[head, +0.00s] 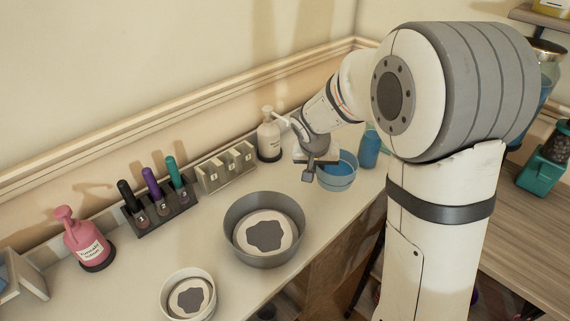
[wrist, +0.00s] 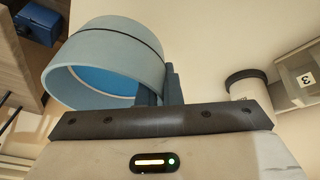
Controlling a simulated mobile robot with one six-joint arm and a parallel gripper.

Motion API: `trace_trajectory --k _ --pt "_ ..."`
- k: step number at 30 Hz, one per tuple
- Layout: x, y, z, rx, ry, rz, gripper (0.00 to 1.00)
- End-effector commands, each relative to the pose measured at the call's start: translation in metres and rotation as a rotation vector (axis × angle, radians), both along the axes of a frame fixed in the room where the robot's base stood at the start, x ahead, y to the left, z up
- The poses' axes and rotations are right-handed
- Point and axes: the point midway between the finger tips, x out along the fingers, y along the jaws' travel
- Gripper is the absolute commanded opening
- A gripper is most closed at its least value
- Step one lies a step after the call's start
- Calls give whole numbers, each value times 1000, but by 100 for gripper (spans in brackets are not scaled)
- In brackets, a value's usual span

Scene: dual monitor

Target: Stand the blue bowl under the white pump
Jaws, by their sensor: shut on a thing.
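The blue bowl (head: 339,181) is near the right end of the counter in the head view, looking upright. It also shows large in the wrist view (wrist: 108,47). My gripper (head: 314,169) is shut on the bowl's wall at its left side; its fingers show in the wrist view (wrist: 161,88) against the bowl. I cannot tell whether the bowl touches the counter. The white pump (head: 268,137) stands on a dark base near the wall, left of my gripper and apart from the bowl. Its lower part shows at the right of the wrist view (wrist: 247,88).
A large grey bowl (head: 232,243) and a small white bowl (head: 171,302) stand on the counter (head: 328,217) in front. A rack of numbered bottles (head: 160,219), a numbered compartment box (head: 212,182) and a pink pump (head: 84,240) line the wall. A blue bottle (head: 370,152) stands behind the blue bowl.

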Motion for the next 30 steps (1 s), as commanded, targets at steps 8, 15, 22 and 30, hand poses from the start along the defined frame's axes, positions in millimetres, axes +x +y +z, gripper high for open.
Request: trace_trajectory --k 8,15,22,30 --pt "55 56 1 -1 1 4 0" --pt "98 99 1 0 0 3 0" --pt "116 117 -13 -1 2 1 0" --pt "115 117 -33 -2 2 2 0"
